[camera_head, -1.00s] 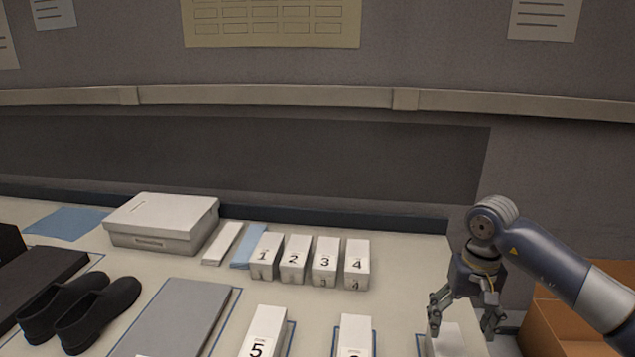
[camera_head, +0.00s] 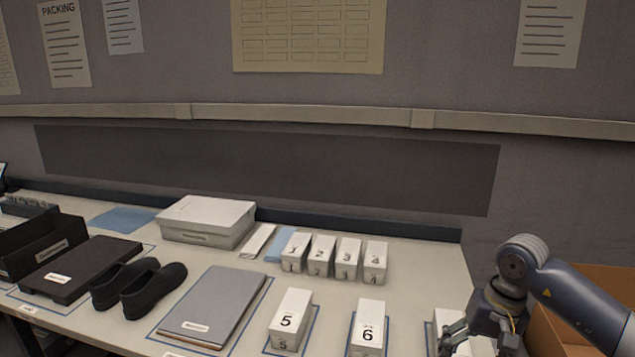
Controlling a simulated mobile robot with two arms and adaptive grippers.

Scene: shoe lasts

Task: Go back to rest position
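My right gripper (camera_head: 480,346) is at the lower right, with its fingers spread apart over and in front of a white block (camera_head: 441,318). The lower part of the gripper and block is cut off by the frame edge, and I see nothing held between the fingers. White blocks 5 (camera_head: 290,318) and 6 (camera_head: 369,325) stand in the front row to the left of it. Blocks 1 (camera_head: 296,252), 2 (camera_head: 321,255), 3 (camera_head: 347,258) and 4 (camera_head: 375,262) stand in a row behind. My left gripper is not in view.
An orange-brown carton (camera_head: 600,278) is beside the table at the right, near my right arm. Black shoes (camera_head: 155,288), a grey folder (camera_head: 213,305), a white lidded box (camera_head: 207,219) and dark trays (camera_head: 78,268) occupy the left and middle of the table (camera_head: 420,283).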

